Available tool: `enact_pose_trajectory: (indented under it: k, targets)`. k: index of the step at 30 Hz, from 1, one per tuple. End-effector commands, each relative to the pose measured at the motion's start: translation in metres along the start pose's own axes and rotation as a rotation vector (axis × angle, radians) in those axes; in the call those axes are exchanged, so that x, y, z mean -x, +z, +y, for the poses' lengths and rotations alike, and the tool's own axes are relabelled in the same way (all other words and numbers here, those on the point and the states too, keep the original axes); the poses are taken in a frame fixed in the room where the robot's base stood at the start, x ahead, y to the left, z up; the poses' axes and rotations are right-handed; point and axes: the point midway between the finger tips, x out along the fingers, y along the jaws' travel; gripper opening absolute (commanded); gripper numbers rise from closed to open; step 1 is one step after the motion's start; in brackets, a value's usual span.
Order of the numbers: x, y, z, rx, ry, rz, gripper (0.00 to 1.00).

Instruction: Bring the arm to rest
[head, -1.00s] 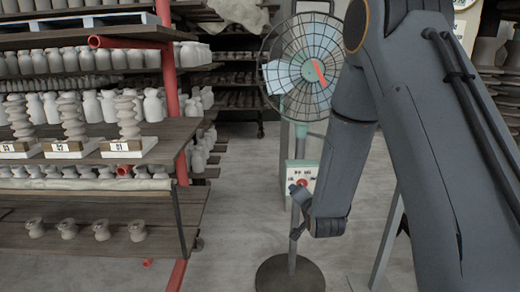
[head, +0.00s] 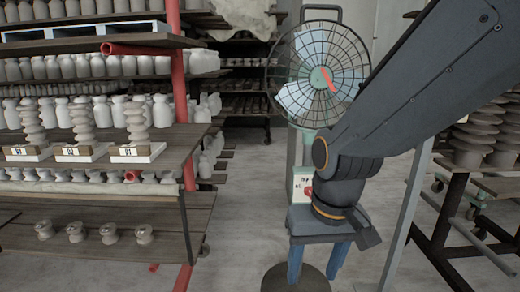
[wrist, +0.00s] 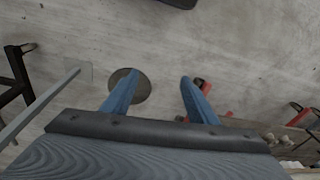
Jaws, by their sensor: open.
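My gripper (head: 312,264) hangs in front of the standing fan in the head view, its two blue fingers pointing down. In the wrist view my gripper (wrist: 158,100) shows its fingers spread well apart with nothing between them, over bare concrete floor. It is open and empty. My arm reaches in from the upper right of the head view and bends down at the wrist.
A pedestal fan (head: 322,75) stands behind my gripper; its round base (wrist: 129,86) lies below. Shelves of pale clay pieces (head: 165,228) fill the left. A rack (head: 450,215) with stacked ribbed pieces stands right. A grey slanted post (head: 405,210) is close by.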

Motion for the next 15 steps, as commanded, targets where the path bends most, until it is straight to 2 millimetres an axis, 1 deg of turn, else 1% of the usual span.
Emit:
enact_pose_trajectory:
  k: [1,3,7,15]
  targets:
    - [0.005,0.011,-0.001,0.024,-0.001,-0.022,0.53]
    - [0.011,0.026,-0.002,0.057,-0.002,-0.059,0.53]
    - [0.022,0.053,-0.002,0.112,-0.005,-0.122,0.53]
    - [0.040,0.048,0.011,0.063,0.010,-0.120,0.53]
